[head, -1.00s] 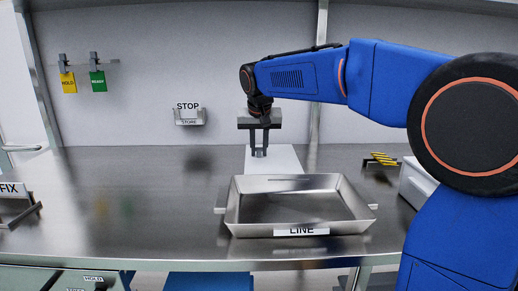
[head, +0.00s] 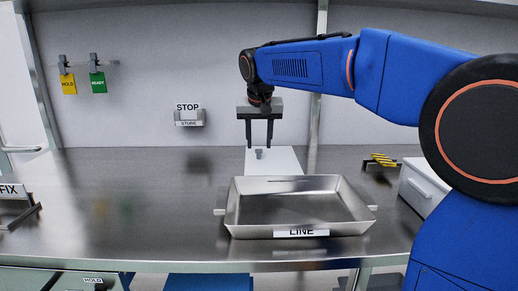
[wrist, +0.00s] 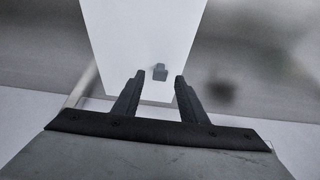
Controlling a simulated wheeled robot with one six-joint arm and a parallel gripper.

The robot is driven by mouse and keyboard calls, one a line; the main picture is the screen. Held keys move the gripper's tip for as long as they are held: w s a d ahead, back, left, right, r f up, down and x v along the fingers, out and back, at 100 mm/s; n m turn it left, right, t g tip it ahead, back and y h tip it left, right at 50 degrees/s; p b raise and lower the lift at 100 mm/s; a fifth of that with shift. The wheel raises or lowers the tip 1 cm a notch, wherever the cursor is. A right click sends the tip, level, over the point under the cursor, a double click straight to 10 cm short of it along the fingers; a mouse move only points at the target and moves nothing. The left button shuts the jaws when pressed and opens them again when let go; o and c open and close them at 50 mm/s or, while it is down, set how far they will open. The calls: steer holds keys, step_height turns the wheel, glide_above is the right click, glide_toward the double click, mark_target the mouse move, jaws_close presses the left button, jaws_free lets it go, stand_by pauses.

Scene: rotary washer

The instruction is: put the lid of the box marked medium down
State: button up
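A flat white lid (head: 284,163) lies on the steel counter behind the tray. A small grey knob (head: 259,154) stands on it. In the wrist view the white lid (wrist: 120,35) runs away from me, with its knob (wrist: 160,72) between the lines of my fingers. My gripper (head: 259,146) is open and empty just above the knob, apart from it. Its two spread fingers also show in the wrist view (wrist: 159,76). No marking that reads medium is legible, and I cannot make out a box under the lid.
A steel tray (head: 232,205) labelled LINE stands in front of the lid. A white box with a handle (head: 424,186) and yellow sticks (head: 383,159) are at the right. A STOP holder (head: 189,117) and HOLD and READY tags hang on the back wall.

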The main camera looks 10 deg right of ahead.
steer(key=v, duration=0.8)
steer(key=shift+s, duration=0.1)
